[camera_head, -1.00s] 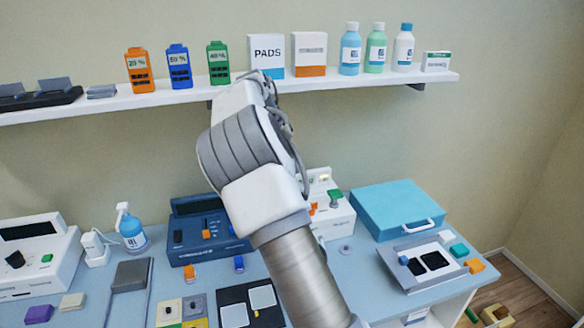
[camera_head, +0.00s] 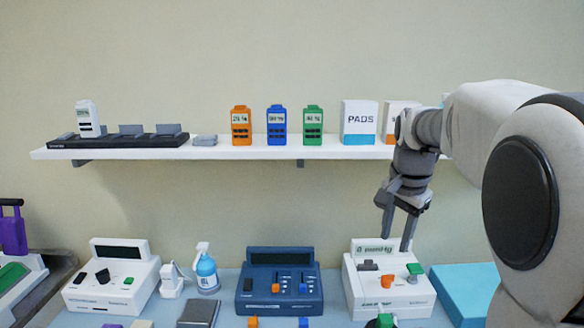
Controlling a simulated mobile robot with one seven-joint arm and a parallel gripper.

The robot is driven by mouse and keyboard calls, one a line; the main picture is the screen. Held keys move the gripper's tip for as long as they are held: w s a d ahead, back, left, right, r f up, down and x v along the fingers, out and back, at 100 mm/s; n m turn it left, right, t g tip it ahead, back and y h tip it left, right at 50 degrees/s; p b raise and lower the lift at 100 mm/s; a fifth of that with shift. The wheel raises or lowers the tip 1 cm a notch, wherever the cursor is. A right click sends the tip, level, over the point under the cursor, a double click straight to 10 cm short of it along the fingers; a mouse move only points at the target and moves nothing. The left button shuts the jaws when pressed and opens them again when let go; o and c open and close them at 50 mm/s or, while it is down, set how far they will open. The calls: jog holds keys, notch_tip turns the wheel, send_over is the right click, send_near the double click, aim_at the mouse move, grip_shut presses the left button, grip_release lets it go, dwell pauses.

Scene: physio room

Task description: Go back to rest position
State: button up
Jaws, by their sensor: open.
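My gripper (camera_head: 396,238) shows at the right of the head view, fingers pointing down and spread apart with nothing between them. It appears in front of the shelf and over the top of a white device (camera_head: 390,290) with an orange knob and a green button. I cannot tell whether the fingertips touch that device. My arm comes in from the right edge and hides the right part of the shelf.
A white wall shelf (camera_head: 250,153) holds a white unit (camera_head: 88,118) in a dark charging rack (camera_head: 125,142), orange, blue and green units, and a PADS box (camera_head: 359,122). Below stand a blue device (camera_head: 279,286), a spray bottle (camera_head: 206,270) and a teal case (camera_head: 467,293).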

jog(key=s+a+n+t, duration=0.1)
jog(key=s+a+n, duration=0.1)
jog(key=s, duration=0.6)
jog(key=s+a+f+n+t, duration=0.1)
jog(key=s+a+n, duration=0.1)
jog(key=s+n, duration=0.3)
jog(key=s+a+f+n+t, duration=0.1)
jog(key=s+a+n, duration=0.1)
jog(key=s, duration=0.8)
jog(key=shift+s+a+n, duration=0.3)
jog(key=shift+s+n, duration=0.05)
jog(key=shift+n, duration=0.45)
